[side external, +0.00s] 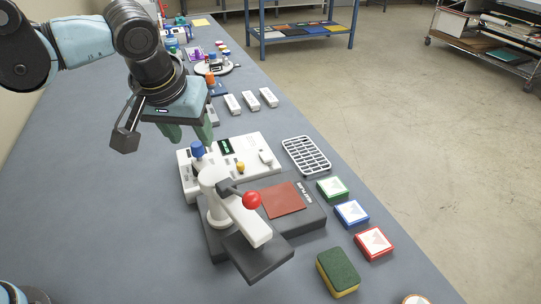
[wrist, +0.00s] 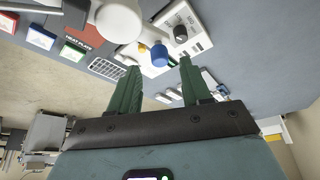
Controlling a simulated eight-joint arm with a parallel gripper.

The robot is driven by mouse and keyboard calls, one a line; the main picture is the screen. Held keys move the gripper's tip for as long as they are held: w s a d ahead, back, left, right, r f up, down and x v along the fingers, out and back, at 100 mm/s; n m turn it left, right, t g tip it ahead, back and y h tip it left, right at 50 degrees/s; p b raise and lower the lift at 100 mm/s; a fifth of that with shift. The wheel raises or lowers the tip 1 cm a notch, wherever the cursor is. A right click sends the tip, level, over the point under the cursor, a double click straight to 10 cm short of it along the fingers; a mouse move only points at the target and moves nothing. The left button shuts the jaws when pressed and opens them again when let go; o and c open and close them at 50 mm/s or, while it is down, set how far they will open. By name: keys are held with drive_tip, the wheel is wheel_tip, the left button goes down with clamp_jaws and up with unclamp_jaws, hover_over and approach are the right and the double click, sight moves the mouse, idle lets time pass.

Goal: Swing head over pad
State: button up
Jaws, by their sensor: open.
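The press in the side external view has a white swing arm (side external: 238,212) on a round post, a red ball handle (side external: 252,200) and a dark flat head (side external: 258,256). The head sits out to the front left of the pad (side external: 283,200), which carries a reddish-brown square on a dark base. The pad's red patch (wrist: 73,51) and the white post top (wrist: 118,20) show in the wrist view. My gripper (side external: 190,133) is open and empty, above and behind the press, near the control box. Its green fingers (wrist: 158,72) are apart in the wrist view.
A white control box (side external: 248,160) with blue and yellow knobs stands behind the press. A wire rack (side external: 306,155), coloured tiles (side external: 352,213) and a green-yellow sponge (side external: 338,271) line the right bench edge. White blocks (side external: 250,101) lie farther back. Bench left of the press is clear.

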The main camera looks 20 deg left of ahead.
drive_tip(key=shift+x, duration=1.45)
clamp_jaws()
